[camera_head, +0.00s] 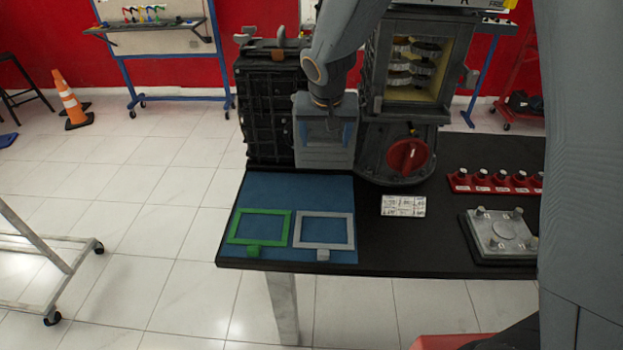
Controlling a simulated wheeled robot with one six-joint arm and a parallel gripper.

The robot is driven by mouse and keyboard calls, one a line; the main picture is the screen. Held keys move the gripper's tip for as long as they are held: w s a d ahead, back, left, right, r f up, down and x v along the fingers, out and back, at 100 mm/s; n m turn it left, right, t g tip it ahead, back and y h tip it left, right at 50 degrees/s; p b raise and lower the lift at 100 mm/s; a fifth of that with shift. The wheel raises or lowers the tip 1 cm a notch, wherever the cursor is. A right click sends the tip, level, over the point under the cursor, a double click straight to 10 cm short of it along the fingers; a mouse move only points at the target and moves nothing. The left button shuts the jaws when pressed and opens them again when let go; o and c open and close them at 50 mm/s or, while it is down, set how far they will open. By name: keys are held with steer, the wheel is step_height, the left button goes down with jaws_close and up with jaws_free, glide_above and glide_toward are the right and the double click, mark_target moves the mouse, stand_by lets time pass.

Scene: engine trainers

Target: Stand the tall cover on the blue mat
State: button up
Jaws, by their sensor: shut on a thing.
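The tall cover (324,158) seems to be the upright grey, box-like piece below my wrist, beside the black ribbed block. My gripper (326,131) points down and is shut on it; blue parts show at both sides of its upper half. The exact grip is hard to make out. The piece appears upright at the back edge of the blue mat (285,190); I cannot tell whether its bottom touches anything. On the mat's front half lie a green frame (259,241) and a light grey frame (324,244), each with a tab at the front.
A black ribbed block (265,115) stands at the back left. A cutaway engine with a red disc (407,156) stands at the back right. A white label card (403,206), a red rack (495,184) and a grey plate (497,236) lie right. The mat's rear half is clear.

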mark_target(324, 150)
steer(key=f, duration=0.4)
steer(key=shift+w+d, duration=0.1)
steer(key=shift+d, duration=0.3)
steer(key=shift+a+f, duration=0.1)
steer(key=shift+f, duration=1.75)
steer(key=shift+f+b, duration=0.15)
steer(key=shift+b, duration=0.3)
steer(key=o, duration=1.8)
steer(key=shift+c, duration=0.2)
